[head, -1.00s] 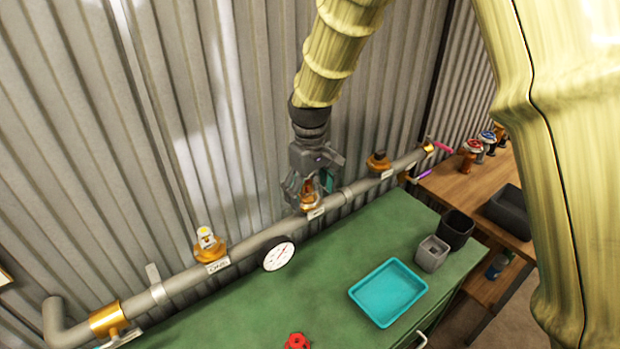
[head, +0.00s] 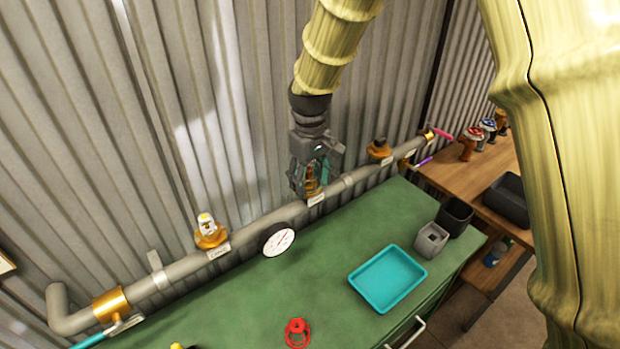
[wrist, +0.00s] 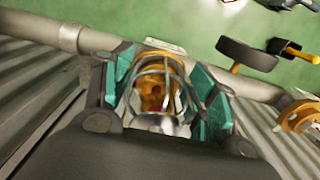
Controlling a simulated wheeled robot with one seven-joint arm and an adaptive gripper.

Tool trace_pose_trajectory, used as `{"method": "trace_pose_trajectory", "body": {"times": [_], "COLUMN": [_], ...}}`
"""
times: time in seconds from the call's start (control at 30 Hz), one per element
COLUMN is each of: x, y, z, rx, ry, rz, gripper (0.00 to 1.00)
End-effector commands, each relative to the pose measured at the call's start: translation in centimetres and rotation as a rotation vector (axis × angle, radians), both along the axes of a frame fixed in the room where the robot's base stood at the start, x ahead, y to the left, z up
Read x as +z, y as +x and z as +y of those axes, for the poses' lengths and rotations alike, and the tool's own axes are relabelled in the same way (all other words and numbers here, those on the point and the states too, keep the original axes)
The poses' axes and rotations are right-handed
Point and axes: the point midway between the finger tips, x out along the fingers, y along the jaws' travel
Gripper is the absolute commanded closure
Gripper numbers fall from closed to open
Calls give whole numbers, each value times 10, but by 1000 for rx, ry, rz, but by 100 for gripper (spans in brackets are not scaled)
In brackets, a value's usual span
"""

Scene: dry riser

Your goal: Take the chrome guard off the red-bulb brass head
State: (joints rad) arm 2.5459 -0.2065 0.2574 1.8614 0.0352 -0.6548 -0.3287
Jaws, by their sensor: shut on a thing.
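The brass head (head: 316,186) stands on the middle of the grey pipe, mostly hidden by my gripper in the head view. In the wrist view, the brass head (wrist: 148,65) shows between the fingers with a reddish bulb (wrist: 154,98) inside it. The chrome guard (wrist: 166,69) is a cage of thin bars around the bulb and head. My gripper (head: 309,179) reaches down over the head from above. Its teal finger pads lie on both sides of the guard in the wrist view, and the gripper (wrist: 160,78) is shut on the guard. The guard is still around the head.
Along the pipe (head: 255,228) are a brass head with a clear, yellow-tipped bulb (head: 208,230), a white-faced gauge (head: 278,241) and another brass head (head: 379,150). A teal tray (head: 388,280), grey cups (head: 431,240) and a red fitting (head: 297,332) stand on the green bench (head: 240,310). Corrugated wall stands close behind.

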Motion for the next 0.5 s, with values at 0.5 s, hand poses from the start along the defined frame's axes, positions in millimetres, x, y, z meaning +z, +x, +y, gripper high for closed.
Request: {"method": "trace_pose_trajectory", "body": {"times": [0.5], "x": [13], "y": [0], "z": [0], "rx": [0], "ry": [1], "rz": [-1], "gripper": [66]}}
